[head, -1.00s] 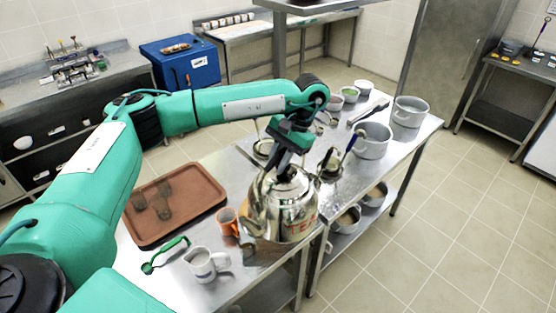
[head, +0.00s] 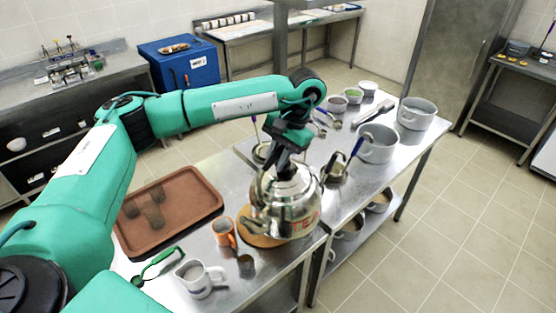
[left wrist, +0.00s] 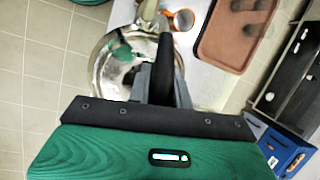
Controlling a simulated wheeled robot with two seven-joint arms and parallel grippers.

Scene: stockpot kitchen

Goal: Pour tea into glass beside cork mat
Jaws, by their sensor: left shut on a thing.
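A shiny steel kettle (head: 290,205) marked TEA is at the middle of the metal table, over a round cork mat (head: 256,239) whose left part shows. I cannot tell whether its base touches the mat. My left gripper (head: 286,168) is shut on the kettle's top handle from above. The left wrist view shows the kettle's round body (left wrist: 112,62) below my dark fingers (left wrist: 163,75). A small dark see-through glass (head: 246,265) stands in front of the mat, to the left of the kettle's base. My right gripper is not in view.
An orange mug (head: 224,232), a pale jug (head: 197,279) and a green-handled tool (head: 160,262) are left of the glass. A brown tray (head: 185,222) holds several dark glasses. Grey pots (head: 378,146) and ladles stand behind right.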

